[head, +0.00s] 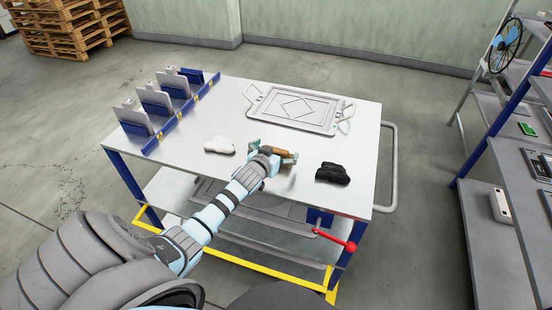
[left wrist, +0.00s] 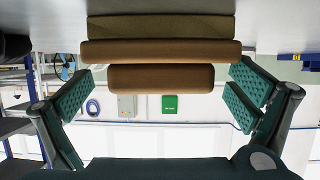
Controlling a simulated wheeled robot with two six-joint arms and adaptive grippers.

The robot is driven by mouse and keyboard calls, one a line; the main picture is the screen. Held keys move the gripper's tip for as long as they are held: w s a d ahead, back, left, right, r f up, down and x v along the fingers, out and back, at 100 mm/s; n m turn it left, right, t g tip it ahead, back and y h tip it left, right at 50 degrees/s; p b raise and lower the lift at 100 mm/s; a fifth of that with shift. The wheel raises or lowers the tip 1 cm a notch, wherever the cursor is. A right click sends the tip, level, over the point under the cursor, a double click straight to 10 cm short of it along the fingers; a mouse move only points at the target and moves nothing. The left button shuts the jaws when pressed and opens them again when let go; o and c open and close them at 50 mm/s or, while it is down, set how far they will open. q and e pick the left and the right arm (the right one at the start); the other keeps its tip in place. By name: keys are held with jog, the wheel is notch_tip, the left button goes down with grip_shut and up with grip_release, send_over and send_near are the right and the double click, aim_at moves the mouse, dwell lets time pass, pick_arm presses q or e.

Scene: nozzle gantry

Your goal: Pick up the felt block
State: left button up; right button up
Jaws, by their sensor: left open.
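The felt block (head: 286,153) is brown and lies on the white tabletop, partly hidden by my left gripper (head: 271,154) in the head view. In the left wrist view the block (left wrist: 160,52) shows large and upside down, as a wide brown layered body with a rounded bar. My left gripper (left wrist: 163,78) is open, with one green ridged finger on each side of the bar. Gaps show between the bar and both fingers. My right gripper is in neither view.
A grey tray with handles (head: 293,109) lies behind. A blue rack (head: 163,133) holding several plates stands at the table's left edge.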

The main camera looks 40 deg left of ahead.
pick_arm(q)
jog(key=c, duration=1.2)
